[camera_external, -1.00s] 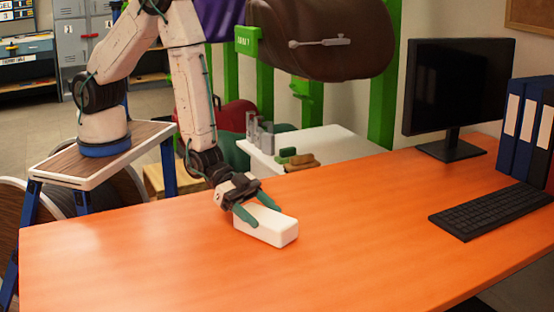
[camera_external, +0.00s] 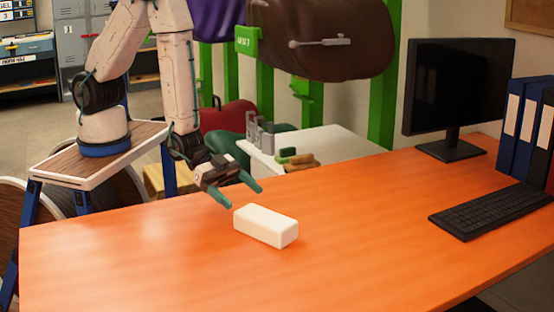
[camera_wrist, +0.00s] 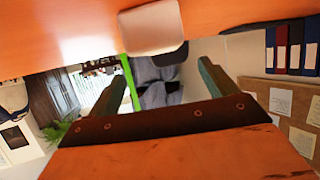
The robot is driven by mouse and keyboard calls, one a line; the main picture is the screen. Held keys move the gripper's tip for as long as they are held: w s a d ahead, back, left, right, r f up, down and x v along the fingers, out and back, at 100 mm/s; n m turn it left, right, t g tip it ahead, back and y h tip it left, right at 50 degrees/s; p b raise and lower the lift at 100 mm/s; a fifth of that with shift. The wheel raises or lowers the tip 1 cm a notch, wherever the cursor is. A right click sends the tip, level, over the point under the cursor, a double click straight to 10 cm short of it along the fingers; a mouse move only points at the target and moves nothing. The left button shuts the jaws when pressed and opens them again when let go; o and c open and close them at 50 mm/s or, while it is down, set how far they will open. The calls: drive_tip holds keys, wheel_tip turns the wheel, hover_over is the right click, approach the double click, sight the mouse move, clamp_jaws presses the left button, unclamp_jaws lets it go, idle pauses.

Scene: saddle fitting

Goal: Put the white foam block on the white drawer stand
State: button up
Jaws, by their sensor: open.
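The white foam block (camera_external: 266,226) lies flat on the orange desk, and it also shows at the top of the wrist view (camera_wrist: 152,27). My gripper (camera_external: 241,193) is open and empty, with green fingers. It is above and behind the block, to its upper left in the external view, and apart from it. The white drawer stand (camera_external: 336,143) is behind the desk, with its top partly covered by small items. Its lower part is hidden by the desk.
Grey upright pieces (camera_external: 260,133) and green and brown items (camera_external: 297,158) sit on the stand. A monitor (camera_external: 457,91), keyboard (camera_external: 489,210) and blue binders (camera_external: 522,125) occupy the right of the orange desk (camera_external: 150,260). The desk's left and front are clear. A brown saddle (camera_external: 325,45) hangs behind.

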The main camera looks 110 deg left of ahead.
drive_tip(key=v, duration=0.4)
drive_tip(key=s+a+r+n+g+y, duration=0.2)
drive_tip(key=s+a+r+g+y, duration=0.3)
drive_tip(key=a+r, duration=0.65)
drive_tip(key=s+a+r+n+g, duration=0.1)
drive_tip(key=s+a+r+g, duration=0.1)
drive_tip(key=s+r, duration=0.6)
drive_tip(key=s, duration=0.3)
drive_tip(key=shift+g, duration=0.4)
drive_tip(key=shift+o, duration=0.4)
drive_tip(key=s+a+r+n+g, duration=0.1)
drive_tip(key=s+r+g, duration=0.2)
drive_tip(key=s, duration=1.1)
wheel_tip(320, 180, up, 2)
drive_tip(key=shift+a+r+g, duration=0.2)
drive_tip(key=shift+r+g, duration=0.05)
drive_tip(key=shift+g, duration=0.05)
drive_tip(key=shift+s, duration=0.15)
